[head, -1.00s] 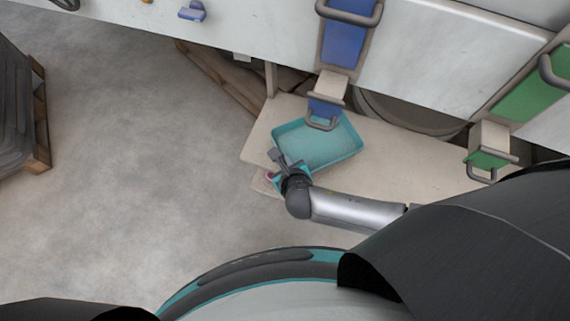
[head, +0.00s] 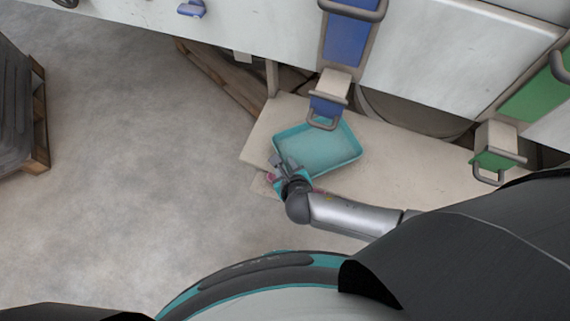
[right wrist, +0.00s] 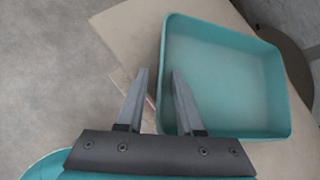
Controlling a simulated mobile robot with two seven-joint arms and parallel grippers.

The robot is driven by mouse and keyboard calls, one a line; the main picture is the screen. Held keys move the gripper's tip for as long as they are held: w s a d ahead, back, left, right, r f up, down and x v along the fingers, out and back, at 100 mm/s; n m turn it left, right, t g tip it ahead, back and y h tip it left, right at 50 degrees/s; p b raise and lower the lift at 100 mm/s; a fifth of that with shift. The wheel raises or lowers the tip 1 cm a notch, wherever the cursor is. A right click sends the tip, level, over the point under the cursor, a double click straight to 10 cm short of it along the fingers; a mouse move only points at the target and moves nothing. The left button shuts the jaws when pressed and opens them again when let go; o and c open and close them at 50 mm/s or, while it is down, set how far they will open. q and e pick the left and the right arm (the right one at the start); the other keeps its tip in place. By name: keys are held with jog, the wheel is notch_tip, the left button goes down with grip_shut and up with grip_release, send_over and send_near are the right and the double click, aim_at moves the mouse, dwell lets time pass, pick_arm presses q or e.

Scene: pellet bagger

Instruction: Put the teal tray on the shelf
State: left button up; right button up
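The teal tray (head: 345,165) is a shallow open box with a pale inside. It appears to rest on a beige board (head: 400,175) below the blue outlet. In the right wrist view the tray (right wrist: 225,132) fills the upper right. My right gripper (head: 283,162) is at the tray's near left side. In the right wrist view my right gripper's fingers (right wrist: 161,78) are apart, one on each side of the tray's left wall, with visible gaps. Whether either touches the wall cannot be told. My left gripper is not in view.
A blue outlet with a handle (head: 328,103) hangs over the tray's far edge. A green outlet (head: 494,150) is farther right. A dark bin (head: 410,118) stands behind the board. A wooden pallet (head: 39,115) is at far left. Grey floor is clear at left.

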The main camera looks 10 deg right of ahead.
jog(key=shift+s+r, duration=0.15)
jog(key=shift+r, duration=0.2)
pick_arm(q)
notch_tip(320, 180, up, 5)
jog(key=p, duration=0.5)
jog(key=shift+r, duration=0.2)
pick_arm(e)
jog(key=v, duration=1.1)
jog(key=shift+s+r, duration=0.2)
jog(key=shift+s, duration=0.05)
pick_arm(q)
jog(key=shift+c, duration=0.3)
